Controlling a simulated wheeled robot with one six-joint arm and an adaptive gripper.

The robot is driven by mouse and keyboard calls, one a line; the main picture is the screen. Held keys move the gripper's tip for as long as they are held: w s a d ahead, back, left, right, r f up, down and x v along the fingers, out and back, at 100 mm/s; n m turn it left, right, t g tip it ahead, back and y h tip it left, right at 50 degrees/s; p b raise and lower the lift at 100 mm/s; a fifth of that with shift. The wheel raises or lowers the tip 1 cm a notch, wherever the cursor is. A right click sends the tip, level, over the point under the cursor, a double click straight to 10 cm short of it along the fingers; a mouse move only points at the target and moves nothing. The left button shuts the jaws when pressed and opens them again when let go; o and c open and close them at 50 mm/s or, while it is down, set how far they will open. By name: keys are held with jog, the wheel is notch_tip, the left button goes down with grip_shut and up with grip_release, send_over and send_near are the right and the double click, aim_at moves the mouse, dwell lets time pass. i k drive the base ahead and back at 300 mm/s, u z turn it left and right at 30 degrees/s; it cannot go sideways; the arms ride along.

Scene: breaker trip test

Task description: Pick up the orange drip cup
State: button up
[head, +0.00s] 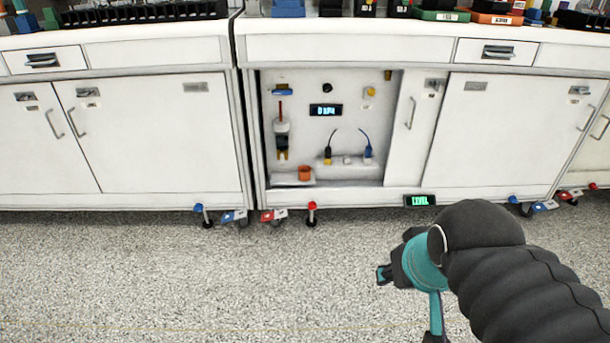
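The orange drip cup (305,173) stands upright near the floor of an open cabinet bay, left of its middle. A pale ledge or block lies just left of it. My gripper (383,275) is in front of the cabinet, to the right of the cup and lower in the picture, well apart from it. Its dark fingertips point left. The view is too small and oblique to show whether the fingers are open or shut. No object is visible in them.
Above the cup hang a black-and-yellow tool (282,140) and a lit display (326,110). Black and blue plugs (367,151) with cables are to its right. Speckled floor (200,280) in front is clear.

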aim_at(304, 170)
jog(key=z, duration=1.65)
jog(key=i, duration=3.5)
jog(key=u, duration=4.5)
jog(key=i, duration=1.65)
